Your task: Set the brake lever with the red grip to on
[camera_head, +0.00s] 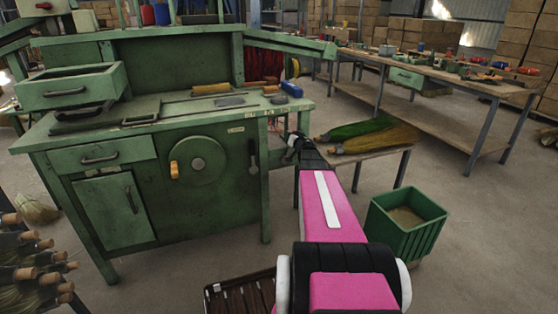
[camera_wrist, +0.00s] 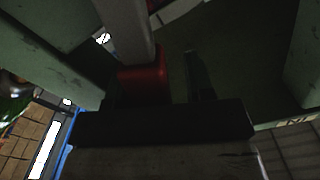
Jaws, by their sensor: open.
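The brake lever's red grip (camera_wrist: 146,82) shows close up in the wrist view, at the end of a pale grey bar (camera_wrist: 125,30). My gripper (camera_wrist: 160,88) is open around that grip. One dark finger stands to the right of the grip with a gap between them. The other finger is hard to make out in the shadow at the grip's left. I cannot tell whether either finger touches the grip. In the head view my arm reaches to the right end of the green workbench (camera_head: 55,128). There the red grip and my fingertips are hidden.
The bench front carries a round disc (camera_head: 199,160) with an orange knob and a dark handle (camera_head: 253,157). Brooms (camera_head: 372,135) lie on a low table right of my arm. A green bin (camera_head: 405,222) stands on the floor. Open floor lies at the right.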

